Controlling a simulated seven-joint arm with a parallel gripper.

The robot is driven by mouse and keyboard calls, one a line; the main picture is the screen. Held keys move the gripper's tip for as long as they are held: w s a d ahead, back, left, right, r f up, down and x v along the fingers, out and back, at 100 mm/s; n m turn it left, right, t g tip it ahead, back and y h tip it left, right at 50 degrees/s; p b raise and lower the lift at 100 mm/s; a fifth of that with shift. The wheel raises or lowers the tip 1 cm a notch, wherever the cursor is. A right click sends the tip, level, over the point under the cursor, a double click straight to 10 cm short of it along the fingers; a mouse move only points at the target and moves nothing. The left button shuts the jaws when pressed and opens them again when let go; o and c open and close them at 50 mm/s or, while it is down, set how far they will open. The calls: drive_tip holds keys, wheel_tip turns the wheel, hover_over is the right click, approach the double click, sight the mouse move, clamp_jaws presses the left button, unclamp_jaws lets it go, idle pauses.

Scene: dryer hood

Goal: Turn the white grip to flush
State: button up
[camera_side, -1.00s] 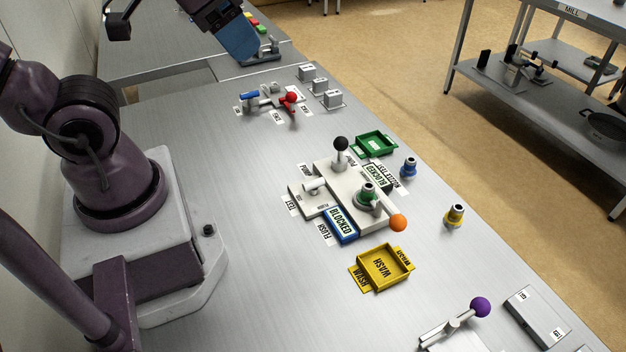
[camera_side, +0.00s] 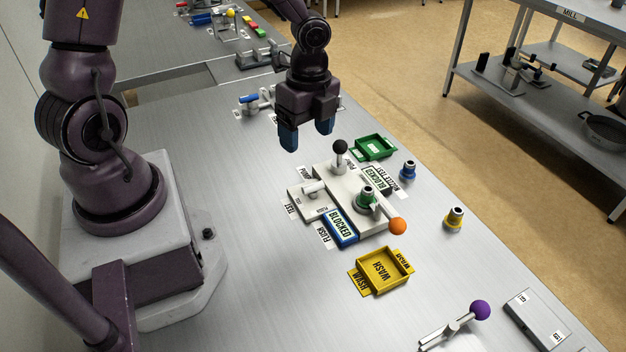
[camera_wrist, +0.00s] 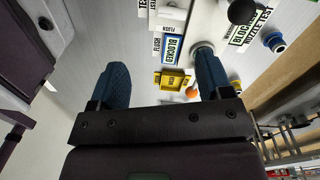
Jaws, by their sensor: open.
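The white grip (camera_side: 313,187) is a short white handle on a pale plate at the left of the valve block (camera_side: 334,182). Labels around it include TEST, a partly readable one at the upper left, and FLUSH (camera_side: 325,238). A blue BLOCKED tag (camera_side: 341,226) sits beside the FLUSH label, and it also shows in the wrist view (camera_wrist: 171,50). My gripper (camera_side: 307,140) has blue fingers and is open and empty, above the bench behind the block and apart from the grip. In the wrist view the fingers (camera_wrist: 160,82) are spread wide.
A black-knobbed lever (camera_side: 340,145) stands up from the block, and an orange-knobbed lever (camera_side: 397,223) points right. A green tray (camera_side: 358,153), a yellow WASH tray (camera_side: 361,265) and blue and yellow fittings stand nearby. The bench left of the block is clear.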

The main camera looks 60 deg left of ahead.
sight(313, 185)
drive_tip(key=f+m, duration=0.1)
drive_tip(key=f, duration=0.3)
drive_tip(key=f+m, duration=0.1)
drive_tip(key=f, duration=0.3)
drive_tip(key=w+f+m, duration=0.1)
drive_tip(key=f, duration=0.3)
drive_tip(key=shift+w+f+t, duration=0.1)
drive_tip(key=shift+f+t, duration=0.2)
drive_tip(key=c, duration=0.9)
